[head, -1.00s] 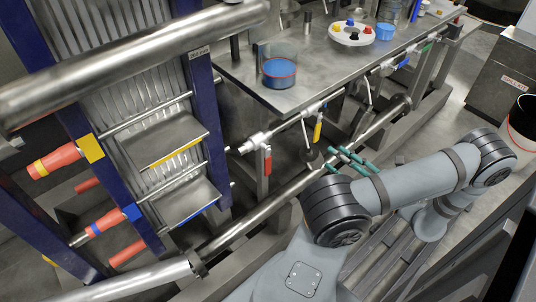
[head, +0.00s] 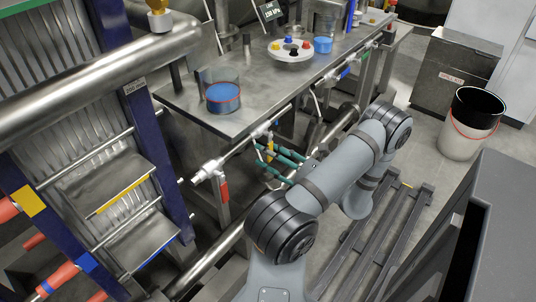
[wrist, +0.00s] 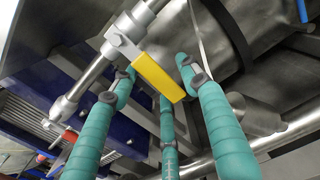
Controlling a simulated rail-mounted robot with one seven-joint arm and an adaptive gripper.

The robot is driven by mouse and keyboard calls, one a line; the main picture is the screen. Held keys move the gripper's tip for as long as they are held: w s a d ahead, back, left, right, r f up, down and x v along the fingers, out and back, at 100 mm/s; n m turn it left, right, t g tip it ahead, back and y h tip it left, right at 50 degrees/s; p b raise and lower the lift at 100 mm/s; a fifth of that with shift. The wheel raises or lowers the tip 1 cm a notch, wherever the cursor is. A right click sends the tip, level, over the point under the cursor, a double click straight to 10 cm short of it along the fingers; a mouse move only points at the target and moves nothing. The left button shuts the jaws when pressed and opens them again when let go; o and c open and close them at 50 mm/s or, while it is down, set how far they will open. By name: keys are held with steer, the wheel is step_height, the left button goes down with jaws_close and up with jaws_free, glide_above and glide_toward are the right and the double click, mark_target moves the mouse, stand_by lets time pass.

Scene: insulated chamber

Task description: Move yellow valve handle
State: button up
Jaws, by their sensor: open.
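The yellow valve handle (wrist: 160,76) is a flat bar, hanging at a slant from a silver valve and pipe in the wrist view. In the head view it is a small yellow strip (head: 270,151) below the table's front edge, partly hidden by my fingers. My gripper (wrist: 156,84) has three teal fingers, spread open around the handle's lower part. One finger is left of the handle, one is right and one is below. The picture does not show clearly whether any finger touches it. The gripper also shows in the head view (head: 286,164).
A red valve handle (head: 224,189) hangs to the left on the same pipe run. The steel table (head: 185,97) above carries a blue-filled dish (head: 223,97) and a white round tray (head: 290,55). A blue-framed plate stack (head: 160,150) stands left. A bin (head: 470,125) stands on the floor right.

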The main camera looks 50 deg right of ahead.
steer(key=c, duration=1.2)
jaws_close()
